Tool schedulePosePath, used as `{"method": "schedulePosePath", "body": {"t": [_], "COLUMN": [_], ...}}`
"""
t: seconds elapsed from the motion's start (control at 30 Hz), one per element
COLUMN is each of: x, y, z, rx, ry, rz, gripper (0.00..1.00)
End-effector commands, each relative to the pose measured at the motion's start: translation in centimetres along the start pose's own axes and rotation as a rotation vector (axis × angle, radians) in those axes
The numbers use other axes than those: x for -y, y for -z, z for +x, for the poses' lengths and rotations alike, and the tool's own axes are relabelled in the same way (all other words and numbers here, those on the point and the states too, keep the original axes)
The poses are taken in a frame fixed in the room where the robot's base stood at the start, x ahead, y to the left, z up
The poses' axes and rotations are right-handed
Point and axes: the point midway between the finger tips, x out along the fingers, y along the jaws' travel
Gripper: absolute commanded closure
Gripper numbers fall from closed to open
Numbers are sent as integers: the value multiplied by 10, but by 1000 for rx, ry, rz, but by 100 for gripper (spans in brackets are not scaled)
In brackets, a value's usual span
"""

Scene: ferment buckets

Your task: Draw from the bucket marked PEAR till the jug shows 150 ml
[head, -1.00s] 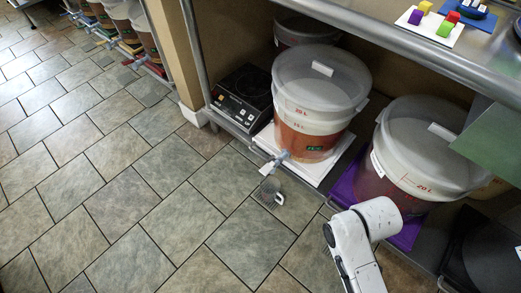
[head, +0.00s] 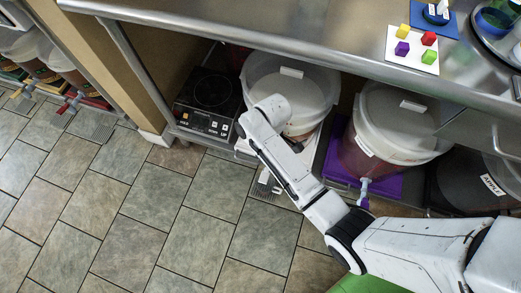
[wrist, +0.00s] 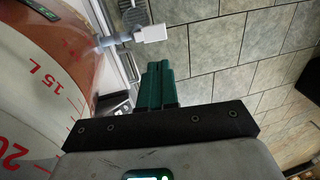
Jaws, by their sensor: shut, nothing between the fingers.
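The bucket (head: 318,85) with orange-brown liquid stands on a white mat under the counter, partly behind my arm. In the wrist view the bucket (wrist: 35,85) fills the left side, with red 15 L and 20 L marks and part of a green label. Its tap (wrist: 112,40) has a white lever (wrist: 150,33). My gripper (wrist: 158,65) is shut and empty, its teal fingers just below and apart from the lever. In the head view my gripper is hidden behind my arm. No label reads clearly as PEAR. The jug cannot be made out clearly near the floor grate (head: 272,189).
To the right, another bucket (head: 390,125) stands on a purple mat (head: 385,183), beside a dark bucket (head: 470,178). A hotplate (head: 208,100) is on the left. The counter edge (head: 300,45) overhangs the buckets. The tiled floor (head: 150,220) is open at front left.

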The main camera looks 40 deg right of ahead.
Motion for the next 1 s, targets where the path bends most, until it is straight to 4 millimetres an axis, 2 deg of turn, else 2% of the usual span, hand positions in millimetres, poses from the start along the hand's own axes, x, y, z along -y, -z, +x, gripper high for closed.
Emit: {"method": "schedulePosePath", "body": {"t": [0.17,0.33,0.8,1.0], "x": [0,0,-1,-1], "y": [0,0,0,0], "z": [1,15,104,130], "rx": [0,1,1,0], "ry": [-1,0,0,-1], "rz": [1,1,1,1], "gripper": [100,100,100,100]}}
